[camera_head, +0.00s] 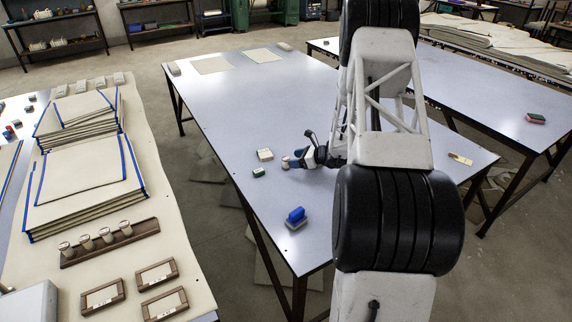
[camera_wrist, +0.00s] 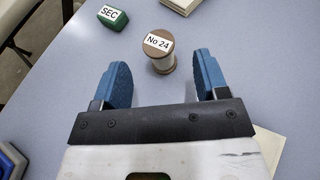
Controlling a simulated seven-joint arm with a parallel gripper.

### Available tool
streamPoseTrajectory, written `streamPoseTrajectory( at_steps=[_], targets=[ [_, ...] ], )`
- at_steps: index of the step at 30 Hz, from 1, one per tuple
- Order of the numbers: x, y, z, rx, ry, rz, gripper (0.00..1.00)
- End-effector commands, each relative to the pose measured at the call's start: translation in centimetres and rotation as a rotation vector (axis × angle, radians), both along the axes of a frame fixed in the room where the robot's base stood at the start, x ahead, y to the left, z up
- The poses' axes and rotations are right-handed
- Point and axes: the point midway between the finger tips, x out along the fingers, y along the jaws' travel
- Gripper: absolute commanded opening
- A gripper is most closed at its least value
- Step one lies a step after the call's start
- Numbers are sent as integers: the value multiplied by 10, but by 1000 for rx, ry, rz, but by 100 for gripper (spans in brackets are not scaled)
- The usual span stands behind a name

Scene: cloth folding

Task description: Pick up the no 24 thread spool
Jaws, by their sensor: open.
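The No 24 thread spool (camera_wrist: 160,50) stands on the table with brown ends, pale thread and a white "No 24" label on top. In the wrist view it sits just beyond and between the two blue fingertips of my gripper (camera_wrist: 160,72), with gaps on both sides. My gripper is open and empty. In the head view the spool (camera_head: 285,163) is a small pale shape just left of my gripper (camera_head: 297,161), low over the table.
A green block labelled SEC (camera_wrist: 113,17) stands left of the spool. A blue block (camera_head: 296,217) is nearer the front edge. The table beyond is largely clear.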

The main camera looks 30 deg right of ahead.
Motion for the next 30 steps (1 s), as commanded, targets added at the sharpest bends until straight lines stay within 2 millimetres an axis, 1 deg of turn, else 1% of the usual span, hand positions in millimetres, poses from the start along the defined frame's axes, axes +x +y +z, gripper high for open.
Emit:
streamPoseTrajectory(
  at_steps=[10,22,30],
  targets=[
    [3,3,-3,0,1,1,67],
    [31,27,-21,0,2,1,67],
    [36,30,-22,0,0,0,67]
  ],
)
